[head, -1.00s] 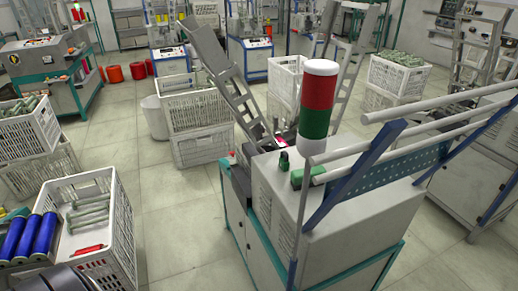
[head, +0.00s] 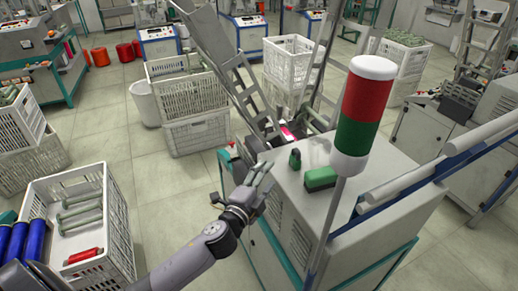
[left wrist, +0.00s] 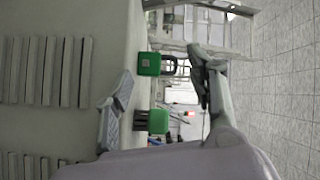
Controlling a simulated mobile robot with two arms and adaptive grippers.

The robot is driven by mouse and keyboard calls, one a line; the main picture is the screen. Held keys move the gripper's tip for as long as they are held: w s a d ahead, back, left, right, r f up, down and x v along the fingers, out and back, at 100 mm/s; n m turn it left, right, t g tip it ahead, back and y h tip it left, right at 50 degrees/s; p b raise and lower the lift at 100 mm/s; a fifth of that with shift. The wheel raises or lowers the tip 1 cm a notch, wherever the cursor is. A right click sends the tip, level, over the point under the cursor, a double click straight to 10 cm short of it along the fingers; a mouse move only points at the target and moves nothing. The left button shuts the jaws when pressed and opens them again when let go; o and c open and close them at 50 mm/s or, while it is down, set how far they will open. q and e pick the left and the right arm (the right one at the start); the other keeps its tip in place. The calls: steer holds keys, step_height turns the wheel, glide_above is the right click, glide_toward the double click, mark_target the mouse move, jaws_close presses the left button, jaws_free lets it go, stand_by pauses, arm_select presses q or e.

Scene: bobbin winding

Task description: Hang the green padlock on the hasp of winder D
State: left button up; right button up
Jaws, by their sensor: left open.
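A small green padlock (head: 295,160) with a dark shackle stands upright on the grey cabinet top (head: 350,200) in the head view. A larger green block (head: 320,179) lies just right of it. My left gripper (head: 262,176) is open and empty at the cabinet's near left edge, short of the padlock. In the left wrist view a green body with a dark loop (left wrist: 149,64) and a second green piece (left wrist: 153,121) show between and beyond the parted fingers (left wrist: 160,100). I cannot make out a hasp or a winder letter. My right gripper is out of view.
A red, green and white signal column (head: 363,110) on a pole rises at the cabinet's right side. A sloping metal chute (head: 222,60) stands behind. A white crate (head: 118,215) with bobbins is at left. Tiled floor (head: 180,185) between crate and cabinet is clear.

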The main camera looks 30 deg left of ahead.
arm_select(q)
steer(key=w+d+r+m+t+h, duration=0.1)
steer(key=w+d+r+m+h, duration=0.15)
steer(key=r+m+h, duration=0.45)
steer(key=m+g, duration=1)
steer(key=m, duration=1.1)
glide_toward(292, 161)
steer(key=shift+y, duration=0.4)
steer(key=b+x, duration=0.1)
steer(key=x, duration=0.3)
steer(key=b+x, duration=0.2)
steer(key=x, duration=0.2)
steer(key=shift+s+d+r, duration=0.1)
steer(key=shift+s+d, duration=0.05)
steer(key=shift+d, duration=0.1)
steer(key=shift+w+d+f+b, duration=0.25)
steer(key=shift+w+d+b, duration=0.05)
steer(key=shift+w+b, duration=0.15)
steer(key=shift+c, duration=0.3)
